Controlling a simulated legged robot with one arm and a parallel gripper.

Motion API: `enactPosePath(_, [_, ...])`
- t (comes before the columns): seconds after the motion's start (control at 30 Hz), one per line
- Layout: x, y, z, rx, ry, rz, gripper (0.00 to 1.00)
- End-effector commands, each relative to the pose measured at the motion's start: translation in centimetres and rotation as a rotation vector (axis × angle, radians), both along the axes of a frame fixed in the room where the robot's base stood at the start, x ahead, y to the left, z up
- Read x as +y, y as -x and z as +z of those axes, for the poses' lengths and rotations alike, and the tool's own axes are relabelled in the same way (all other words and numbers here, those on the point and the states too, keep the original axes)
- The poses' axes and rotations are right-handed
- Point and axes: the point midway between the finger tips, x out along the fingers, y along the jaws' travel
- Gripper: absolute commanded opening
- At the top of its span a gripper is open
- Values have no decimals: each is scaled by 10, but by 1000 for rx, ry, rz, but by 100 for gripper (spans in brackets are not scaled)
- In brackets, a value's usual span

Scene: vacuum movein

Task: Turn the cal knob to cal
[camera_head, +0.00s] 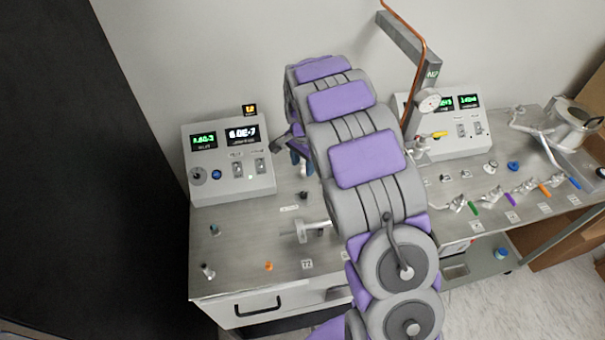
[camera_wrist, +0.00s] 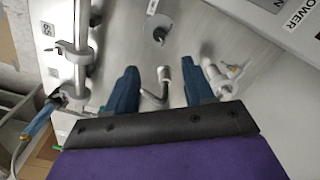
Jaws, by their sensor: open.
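My gripper (camera_wrist: 160,68) is open in the wrist view, with its two blue fingers apart above a grey metal surface. A small bent metal piece shows between the fingers, and I cannot tell whether they touch it. A small dark round knob (camera_wrist: 159,34) lies beyond the fingertips. In the head view my arm hides most of the gripper, with a bit of blue finger showing beside the left control box (camera_head: 232,190). No cal label is readable, so I cannot tell which knob is the cal knob.
A white valve fitting (camera_wrist: 220,78) is close to the right finger. A pipe with clamps (camera_wrist: 76,50) runs at the left. A second control box (camera_head: 462,145) and several coloured-handled valves stand on the right bench (camera_head: 470,190). A dark panel fills the far left.

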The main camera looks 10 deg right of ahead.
Motion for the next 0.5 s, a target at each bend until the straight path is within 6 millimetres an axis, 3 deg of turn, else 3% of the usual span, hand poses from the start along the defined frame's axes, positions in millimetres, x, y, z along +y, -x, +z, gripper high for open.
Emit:
enactPosePath(0.2, [0,-2,26,-5,0,0,53])
enactPosePath(0.5, [0,-1,30,-1,0,0,53])
